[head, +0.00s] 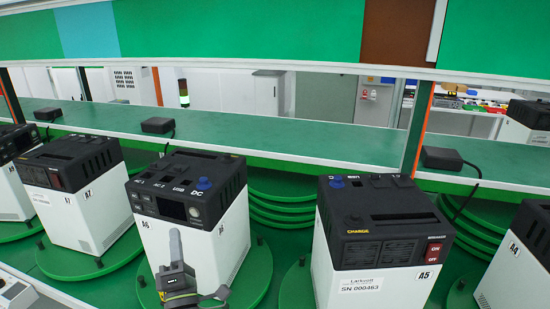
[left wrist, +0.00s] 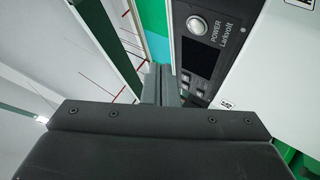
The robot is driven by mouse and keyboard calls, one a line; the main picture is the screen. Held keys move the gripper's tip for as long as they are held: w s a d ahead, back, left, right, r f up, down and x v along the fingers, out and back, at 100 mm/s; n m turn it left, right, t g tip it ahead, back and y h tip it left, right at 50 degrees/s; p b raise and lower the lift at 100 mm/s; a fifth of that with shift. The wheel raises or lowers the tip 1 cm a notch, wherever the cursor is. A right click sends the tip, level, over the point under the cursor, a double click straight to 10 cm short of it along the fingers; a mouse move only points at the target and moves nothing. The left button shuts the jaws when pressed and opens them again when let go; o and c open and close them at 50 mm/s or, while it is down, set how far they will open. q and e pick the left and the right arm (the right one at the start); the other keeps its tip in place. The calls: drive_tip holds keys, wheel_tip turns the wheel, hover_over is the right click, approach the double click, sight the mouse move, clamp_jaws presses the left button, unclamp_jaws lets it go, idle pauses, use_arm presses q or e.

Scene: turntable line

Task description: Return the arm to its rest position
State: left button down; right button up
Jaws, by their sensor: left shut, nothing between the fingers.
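My left gripper (head: 176,248) stands in front of the white-and-black power unit labelled A6 (head: 215,245) in the head view. Its fingers are shut with nothing between them. In the left wrist view the shut fingers (left wrist: 161,85) point along the edge of a unit's black panel (left wrist: 205,60), which has a round silver POWER button (left wrist: 197,25) and a dark screen. I cannot tell whether the fingers touch the unit. My right gripper is in neither view.
Unit A5 (head: 335,262) with a red ON/OFF switch stands to the right, unit A7 (head: 105,213) to the left. They stand on round green turntables (head: 255,275). A green-topped shelf (head: 270,145) with small black boxes runs behind; a green panel hangs above.

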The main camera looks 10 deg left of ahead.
use_arm(q)
drive_tip(key=s+d+f+m+g+h, duration=0.35)
drive_tip(key=f+m+h, duration=0.3)
drive_tip(key=m, duration=0.35)
drive_tip(key=s+d+f+m+g+h, duration=0.35)
drive_tip(key=d+f+m+h, duration=0.2)
drive_tip(key=m+h, duration=0.4)
drive_tip(key=s+a+f+m+g+y, duration=0.3)
drive_tip(key=s+a+f+g, duration=0.15)
drive_tip(key=s, duration=0.55)
drive_tip(key=s+a+f+m+g+y, duration=0.25)
drive_tip(key=s+f+g, duration=0.3)
drive_tip(key=s, duration=0.55)
wheel_tip(320, 180, down, 28)
drive_tip(key=a+g+b, duration=0.2)
drive_tip(key=s+d+f+g, duration=0.1)
drive_tip(key=s+f, duration=1.4)
drive_tip(key=shift+d+f+h+b, duration=0.15)
drive_tip(key=shift+d+h+b, duration=0.15)
drive_tip(key=shift+h+b, duration=0.1)
